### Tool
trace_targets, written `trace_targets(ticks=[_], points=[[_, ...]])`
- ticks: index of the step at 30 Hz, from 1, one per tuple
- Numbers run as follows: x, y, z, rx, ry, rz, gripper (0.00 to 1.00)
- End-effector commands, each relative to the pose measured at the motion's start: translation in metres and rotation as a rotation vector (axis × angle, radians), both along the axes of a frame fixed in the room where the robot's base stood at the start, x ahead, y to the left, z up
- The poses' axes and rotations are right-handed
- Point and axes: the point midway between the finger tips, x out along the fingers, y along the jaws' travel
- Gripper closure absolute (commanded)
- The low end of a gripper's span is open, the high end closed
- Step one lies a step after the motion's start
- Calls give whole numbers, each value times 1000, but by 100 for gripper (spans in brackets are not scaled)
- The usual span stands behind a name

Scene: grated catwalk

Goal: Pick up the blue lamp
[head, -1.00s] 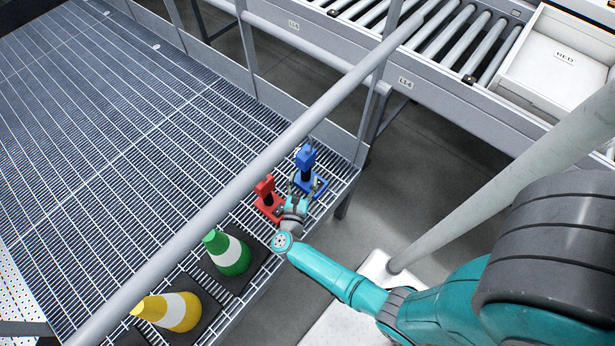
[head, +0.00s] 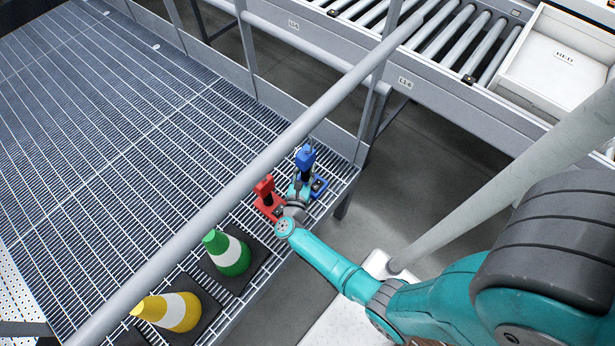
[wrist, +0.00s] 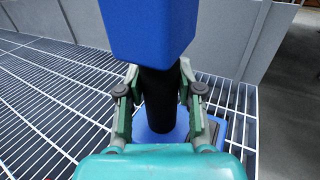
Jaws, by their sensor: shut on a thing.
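The blue lamp (head: 306,158) stands upright on the grating near the corner of the catwalk. It has a blue head, a black stem and a blue base. In the wrist view its head (wrist: 148,30) fills the top, and the black stem (wrist: 159,98) stands between my fingers. My gripper (wrist: 159,92) is shut on the black stem, below the head and above the base. In the head view my gripper (head: 299,190) reaches the lamp from the front and hides part of its stem and base.
A red lamp (head: 265,187) stands close on the left of my gripper. A green-and-white cone (head: 229,254) and a yellow-and-white cone (head: 178,311) stand nearer. A grey rail (head: 250,175) crosses above the grating. A white tray (head: 545,85) labelled RED sits on the roller conveyor (head: 455,45).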

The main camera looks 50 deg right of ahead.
Motion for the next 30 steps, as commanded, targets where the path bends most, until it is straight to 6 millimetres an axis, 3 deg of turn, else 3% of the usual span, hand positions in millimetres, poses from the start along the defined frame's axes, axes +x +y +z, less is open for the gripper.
trace_targets(ticks=[14,30], points=[[0,0,10,0,-4,0,100],[0,0,89,0,-4,0,100]])
